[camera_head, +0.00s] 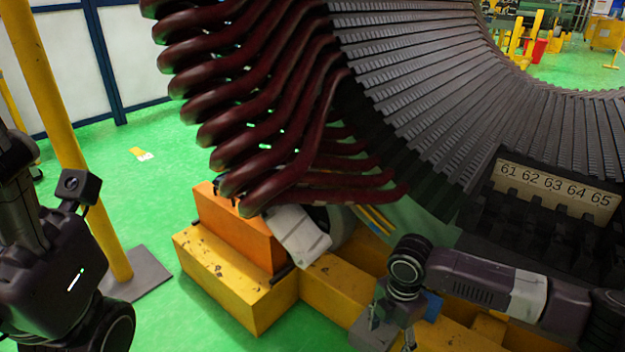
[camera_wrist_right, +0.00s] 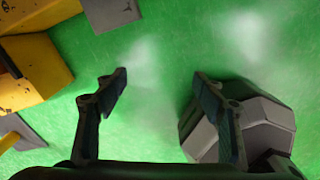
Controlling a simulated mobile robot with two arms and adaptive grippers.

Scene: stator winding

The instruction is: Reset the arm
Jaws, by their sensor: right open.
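The large stator curves across the head view, with dark slotted teeth (camera_head: 420,75) and a number plate (camera_head: 555,190) reading 61 to 65. Dark red winding coils (camera_head: 265,95) stick out of its left side. My right arm comes in from the right, low in front of the stator, its wrist bent downward. In the right wrist view my right gripper (camera_wrist_right: 162,80) has its two fingers wide apart, with only green floor between them. It holds nothing. My left arm is at the left edge; its gripper fingers do not show.
An orange block (camera_head: 238,232) sits on the yellow base (camera_head: 225,280) under the coils. A yellow post (camera_head: 65,130) stands on a grey plate near my left arm. Green floor (camera_head: 150,190) is open between post and base. White panels (camera_head: 70,60) stand behind.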

